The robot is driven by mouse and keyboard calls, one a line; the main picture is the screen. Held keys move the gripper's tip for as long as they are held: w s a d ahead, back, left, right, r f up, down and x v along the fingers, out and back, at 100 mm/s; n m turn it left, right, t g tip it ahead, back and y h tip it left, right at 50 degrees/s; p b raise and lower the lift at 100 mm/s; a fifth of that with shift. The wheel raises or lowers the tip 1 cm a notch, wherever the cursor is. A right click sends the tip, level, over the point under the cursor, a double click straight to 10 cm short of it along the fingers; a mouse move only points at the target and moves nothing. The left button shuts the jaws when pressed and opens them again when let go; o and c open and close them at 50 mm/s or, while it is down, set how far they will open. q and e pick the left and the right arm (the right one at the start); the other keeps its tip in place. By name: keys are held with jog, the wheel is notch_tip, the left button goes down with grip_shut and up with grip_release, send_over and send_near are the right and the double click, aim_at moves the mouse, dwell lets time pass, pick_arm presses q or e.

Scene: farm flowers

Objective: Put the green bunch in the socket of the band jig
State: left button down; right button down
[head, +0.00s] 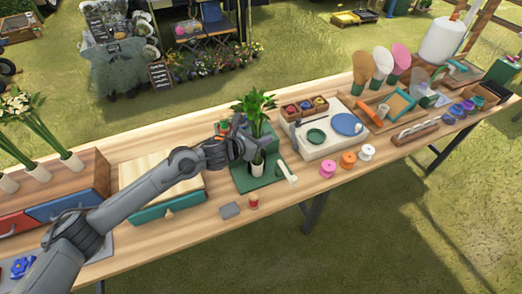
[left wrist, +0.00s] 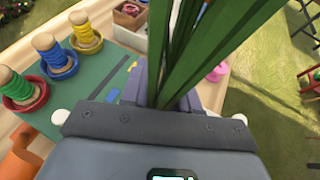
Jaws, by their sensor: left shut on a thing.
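The green bunch (head: 256,108) has broad leaves and stands about upright over the green band jig (head: 243,182), which has a pale lever at its right side. My left gripper (head: 246,148) is shut on the bunch's stems. In the left wrist view the green stems (left wrist: 190,50) rise between the fingers of my left gripper (left wrist: 165,92). The bunch's pale lower end (head: 257,165) shows below the gripper, over the jig. I cannot tell whether it is inside the socket; the socket itself is hidden. My right gripper is out of view.
A wooden box with coloured spools (head: 303,107) stands behind a white tray (head: 330,142) right of the jig. Pink, orange and white spools (head: 347,160) stand along the front edge. A pale board (head: 160,175) lies left. A small red-topped spool (head: 253,201) sits in front.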

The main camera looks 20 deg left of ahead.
pick_arm(q)
notch_tip(320, 180, down, 5)
jog(key=shift+b, duration=0.3)
jog(key=shift+f, duration=0.15)
jog(key=c, duration=0.8)
grip_release()
jog(key=shift+c, duration=0.2)
